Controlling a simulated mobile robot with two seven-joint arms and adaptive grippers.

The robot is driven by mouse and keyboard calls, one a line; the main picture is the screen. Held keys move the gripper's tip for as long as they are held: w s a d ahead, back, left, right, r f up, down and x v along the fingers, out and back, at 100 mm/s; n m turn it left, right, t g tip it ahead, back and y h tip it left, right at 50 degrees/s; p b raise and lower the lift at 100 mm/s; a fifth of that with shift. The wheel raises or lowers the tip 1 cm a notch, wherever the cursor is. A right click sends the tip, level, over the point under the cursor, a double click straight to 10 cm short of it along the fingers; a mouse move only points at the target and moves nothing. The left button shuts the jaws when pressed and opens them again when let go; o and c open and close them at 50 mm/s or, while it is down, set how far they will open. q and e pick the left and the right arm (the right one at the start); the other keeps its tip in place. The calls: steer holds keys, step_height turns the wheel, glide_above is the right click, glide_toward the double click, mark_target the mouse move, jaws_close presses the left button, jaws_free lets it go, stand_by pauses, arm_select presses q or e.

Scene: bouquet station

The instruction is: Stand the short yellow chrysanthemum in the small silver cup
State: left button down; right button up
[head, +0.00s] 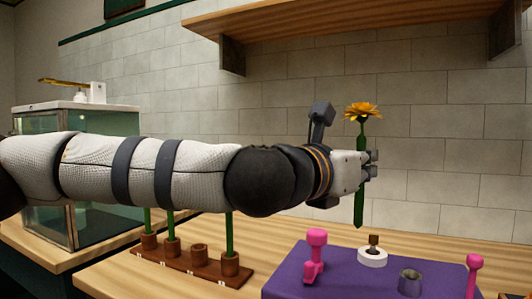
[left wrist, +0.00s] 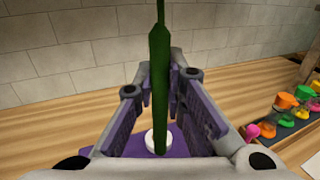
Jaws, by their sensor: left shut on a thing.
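My left gripper (head: 370,166) is shut on the green stem of the yellow chrysanthemum (head: 362,111) and holds it upright in the air above the purple mat (head: 285,284). The bloom is above the fingers and the stem's lower end hangs below them. In the left wrist view the stem (left wrist: 159,85) stands between the two fingers; the bloom is out of that picture. The small silver cup (head: 410,283) stands on the mat, below and to the right of the stem's end, apart from it. My right gripper is not in view.
A white ring-shaped piece (head: 373,258) with a brown top stands on the mat near the cup. Pink dumbbell-like pieces (head: 314,262) (head: 472,277) flank them. A wooden rack (head: 196,268) with green stems is at left. A wooden shelf (head: 370,18) hangs above.

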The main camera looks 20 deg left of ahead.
arm_select(q)
steer(key=s+d+f+m+g+h+b, duration=0.1)
steer(key=d+f+m+g+h+b, duration=0.1)
steer(key=d+f, duration=0.4)
steer(key=d+b, duration=0.1)
steer(key=d, duration=0.1)
steer(key=shift+s+d+h, duration=0.15)
steer(key=shift+d+h, duration=0.15)
steer(key=shift+h, duration=0.1)
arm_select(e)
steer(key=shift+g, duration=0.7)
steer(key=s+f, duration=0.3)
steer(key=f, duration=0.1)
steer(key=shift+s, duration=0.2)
arm_select(q)
steer(key=shift+r, duration=0.15)
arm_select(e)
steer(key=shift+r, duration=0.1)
arm_select(q)
steer(key=shift+f, duration=0.25)
steer(key=shift+f, duration=0.4)
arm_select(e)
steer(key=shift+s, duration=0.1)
arm_select(q)
steer(key=shift+f+b, duration=0.4)
steer(key=shift+b, duration=0.05)
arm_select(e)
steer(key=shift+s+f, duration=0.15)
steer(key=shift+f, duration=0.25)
